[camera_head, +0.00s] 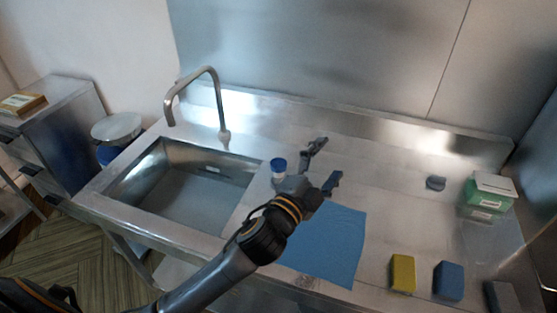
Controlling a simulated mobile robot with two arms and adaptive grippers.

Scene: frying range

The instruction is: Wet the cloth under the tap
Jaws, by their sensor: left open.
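A blue cloth (335,247) lies flat on the steel counter, right of the sink, near the front edge. The tap (213,97) is a curved metal spout standing behind the sink (187,192), its mouth over the basin. The basin looks empty. My left arm comes in from the lower left and crosses the cloth's left corner, hiding part of it. My left gripper (324,164) is open and empty, over the counter beyond the cloth's far edge. My right gripper is not in view.
A small container with a blue cap (278,169) stands beside my left gripper. A yellow sponge (403,273) and a blue sponge (448,280) lie at the front right. The counter's middle right is clear.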

